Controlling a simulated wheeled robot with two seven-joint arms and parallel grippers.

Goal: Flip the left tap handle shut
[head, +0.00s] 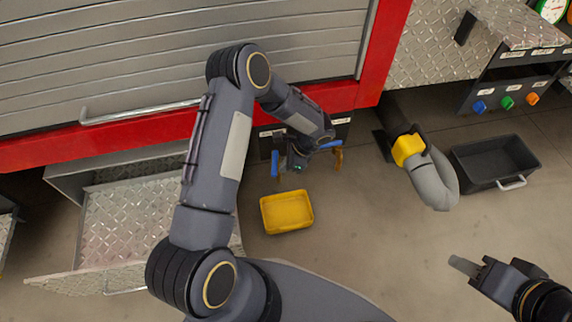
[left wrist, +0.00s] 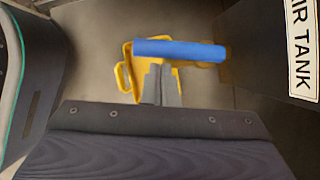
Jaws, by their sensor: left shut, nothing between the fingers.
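The left tap handle (head: 275,163) is a blue lever at the lower front of the red-framed unit, pointing down in the head view. A second blue handle (head: 331,144) lies slanted nearly sideways to its right, above a brass tap (head: 339,158). My left gripper (head: 296,166) is between the two handles, partly hidden by its own wrist. In the left wrist view, my shut, empty fingertips (left wrist: 161,84) are just below a blue handle (left wrist: 180,50) lying across the view. I cannot tell whether they touch. My right gripper (head: 465,265) looks shut, far right.
A yellow tray (head: 287,228) stands on the floor below the taps. A black bin (head: 495,160) and a grey hose with a yellow collar (head: 408,148) are at right. An open metal-plate compartment (head: 130,220) is at left. Floor between the tray and my right gripper is clear.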

